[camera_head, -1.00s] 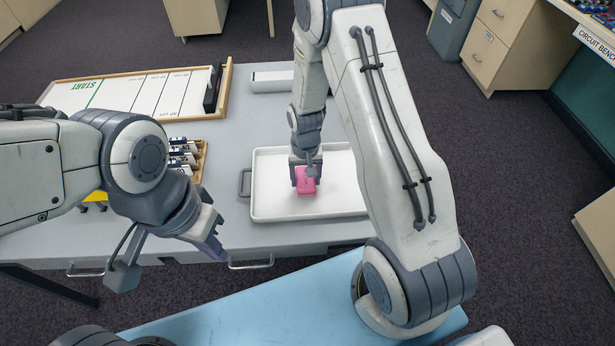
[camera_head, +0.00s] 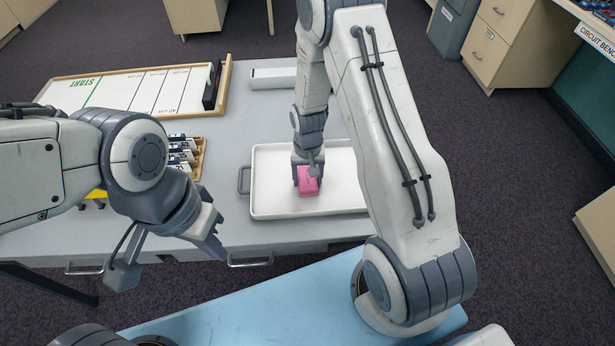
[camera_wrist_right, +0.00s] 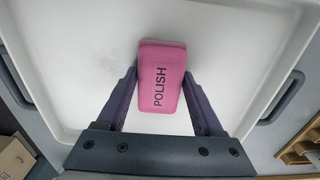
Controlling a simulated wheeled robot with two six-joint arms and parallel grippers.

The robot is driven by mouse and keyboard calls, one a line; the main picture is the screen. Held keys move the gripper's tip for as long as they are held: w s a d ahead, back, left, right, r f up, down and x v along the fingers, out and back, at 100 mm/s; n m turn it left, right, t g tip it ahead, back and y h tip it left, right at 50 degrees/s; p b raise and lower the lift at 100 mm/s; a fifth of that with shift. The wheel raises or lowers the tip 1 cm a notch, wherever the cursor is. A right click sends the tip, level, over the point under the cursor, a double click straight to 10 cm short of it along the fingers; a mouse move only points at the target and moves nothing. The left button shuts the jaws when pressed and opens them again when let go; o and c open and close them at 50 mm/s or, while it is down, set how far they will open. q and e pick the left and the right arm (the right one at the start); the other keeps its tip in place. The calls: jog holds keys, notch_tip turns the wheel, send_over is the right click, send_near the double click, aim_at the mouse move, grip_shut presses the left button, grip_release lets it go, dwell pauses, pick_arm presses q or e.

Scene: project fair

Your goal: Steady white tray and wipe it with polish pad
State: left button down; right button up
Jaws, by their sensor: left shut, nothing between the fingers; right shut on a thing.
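The white tray (camera_head: 270,200) lies on the grey table, with a grey handle (camera_head: 244,180) at its left end. My right arm covers its right part in the head view. My right gripper (camera_head: 307,180) is shut on the pink polish pad (camera_head: 309,186), at the tray's middle. In the right wrist view the pad (camera_wrist_right: 162,78), marked POLISH, sits between both fingers over the tray floor (camera_wrist_right: 85,60). I cannot tell whether the pad touches the floor. My left gripper (camera_head: 216,248) is shut and empty, near the table's front edge, left of and apart from the tray.
A wooden-framed board marked START (camera_head: 150,92) lies at the back left. A wooden box of small items (camera_head: 198,160) stands left of the tray. A white box (camera_head: 272,78) is behind the tray. Table surface (camera_head: 235,222) between my left gripper and the tray is clear.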

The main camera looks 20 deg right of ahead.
aim_at(327, 183)
jog(key=shift+s+d+r, duration=0.1)
jog(key=shift+s+d, duration=0.05)
jog(key=shift+d, duration=0.4)
jog(key=shift+s+d, duration=0.15)
jog(key=shift+d, duration=0.4)
jog(key=shift+s+d, duration=0.25)
jog(key=shift+d, duration=0.55)
jog(key=shift+s+d, duration=0.25)
jog(key=shift+d, duration=0.55)
jog(key=shift+p, duration=0.35)
jog(key=shift+w+a, duration=0.25)
jog(key=shift+a, duration=0.5)
jog(key=shift+w+a, duration=0.2)
jog(key=shift+a, duration=0.55)
jog(key=shift+w+a+p, duration=0.2)
jog(key=shift+a, duration=0.55)
jog(key=shift+w+a+p, duration=0.15)
jog(key=shift+w+a, duration=0.05)
jog(key=shift+a, duration=0.5)
jog(key=shift+w+f, duration=0.15)
jog(key=shift+f, duration=0.05)
jog(key=shift+s+d+r+p, duration=0.15)
jog(key=shift+s+d, duration=0.2)
jog(key=shift+d, duration=0.85)
jog(key=shift+s+d+f+p, duration=0.15)
jog(key=shift+s+d, duration=0.2)
jog(key=shift+d, duration=0.8)
jog(key=shift+s+d, duration=0.15)
jog(key=shift+d, duration=0.55)
